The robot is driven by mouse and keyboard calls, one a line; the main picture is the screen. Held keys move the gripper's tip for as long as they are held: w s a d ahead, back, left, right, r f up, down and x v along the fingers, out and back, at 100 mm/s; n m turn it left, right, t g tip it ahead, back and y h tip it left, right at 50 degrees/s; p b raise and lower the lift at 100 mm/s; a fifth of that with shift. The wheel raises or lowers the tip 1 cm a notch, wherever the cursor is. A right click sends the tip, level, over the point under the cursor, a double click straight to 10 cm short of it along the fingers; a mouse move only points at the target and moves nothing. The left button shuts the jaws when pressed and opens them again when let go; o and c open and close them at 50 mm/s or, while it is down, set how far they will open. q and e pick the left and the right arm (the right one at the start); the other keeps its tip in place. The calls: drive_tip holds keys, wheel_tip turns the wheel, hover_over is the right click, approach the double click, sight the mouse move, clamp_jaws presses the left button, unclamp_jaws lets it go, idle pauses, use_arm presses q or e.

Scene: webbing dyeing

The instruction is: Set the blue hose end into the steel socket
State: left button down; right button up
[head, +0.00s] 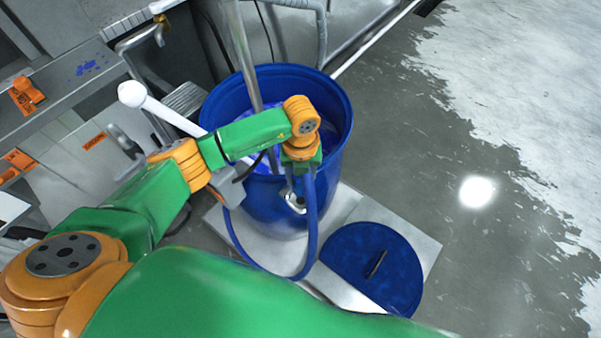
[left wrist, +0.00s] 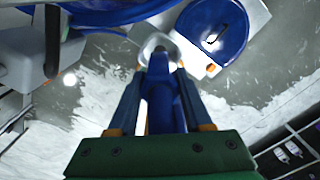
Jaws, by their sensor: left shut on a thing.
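My left gripper (head: 297,190) is in front of the blue drum's near wall, pointing down. It is shut on the blue hose end (left wrist: 162,105), which shows between its two fingers in the left wrist view. The blue hose (head: 310,235) hangs from there in a loop below the drum. The grey tip of the hose end points at a pale metal ring, which looks like the steel socket (left wrist: 148,44). In the head view, a bright metal fitting (head: 295,205) shows just below the fingers. Whether the tip is inside the socket or only in front of it, I cannot tell.
The open blue drum (head: 343,125) holds blue liquid, with a steel pipe (head: 240,50) standing in it. A round blue lid (head: 390,262) with a dark handle lies on the pale platform (head: 428,245). A steel bench (head: 70,85) stands at left. The floor at right is clear.

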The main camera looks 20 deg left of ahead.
use_arm(q)
drive_tip(key=shift+f+b, duration=2.45)
drive_tip(key=shift+f, duration=0.6)
drive_tip(key=shift+c, duration=1.3)
unclamp_jaws()
